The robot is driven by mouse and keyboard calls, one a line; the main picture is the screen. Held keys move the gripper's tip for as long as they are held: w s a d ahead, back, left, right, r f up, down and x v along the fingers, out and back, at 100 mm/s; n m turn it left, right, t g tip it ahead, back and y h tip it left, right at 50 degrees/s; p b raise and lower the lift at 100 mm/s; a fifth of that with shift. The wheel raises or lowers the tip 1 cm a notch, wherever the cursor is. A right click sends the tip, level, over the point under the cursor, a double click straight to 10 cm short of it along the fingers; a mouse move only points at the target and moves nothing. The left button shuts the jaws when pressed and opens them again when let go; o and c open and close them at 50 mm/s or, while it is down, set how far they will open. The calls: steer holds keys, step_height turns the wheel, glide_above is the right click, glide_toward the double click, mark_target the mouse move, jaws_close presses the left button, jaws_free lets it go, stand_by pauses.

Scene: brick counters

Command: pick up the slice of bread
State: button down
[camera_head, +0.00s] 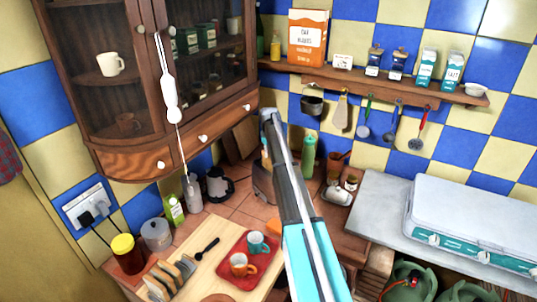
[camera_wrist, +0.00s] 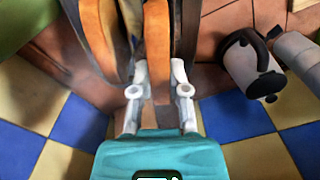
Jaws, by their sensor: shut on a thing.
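In the wrist view my gripper (camera_wrist: 158,70) has its two white fingers on either side of a thin, orange-brown slab, which I take as the slice of bread (camera_wrist: 157,35), seen edge-on. The gripper is shut on it. Another orange-brown slab (camera_wrist: 97,25) stands beside it, with dark upright parts around both. I cannot tell whether the held slice is clear of its support. In the head view my own arm hides the fingers and most of the slice. A rack of bread slices (camera_head: 170,275) stands on the board at the lower left, away from my arm.
A kettle (camera_wrist: 250,65) stands close to the gripper, and the tiled wall (camera_wrist: 235,115) is near too. A green bottle (camera_head: 308,155) is right of my arm. A red tray (camera_head: 250,277) holds two mugs. A shelf (camera_head: 375,85) hangs above the counter.

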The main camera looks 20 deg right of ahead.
steer(key=shift+r+p, duration=2.7)
steer(key=shift+r, duration=0.45)
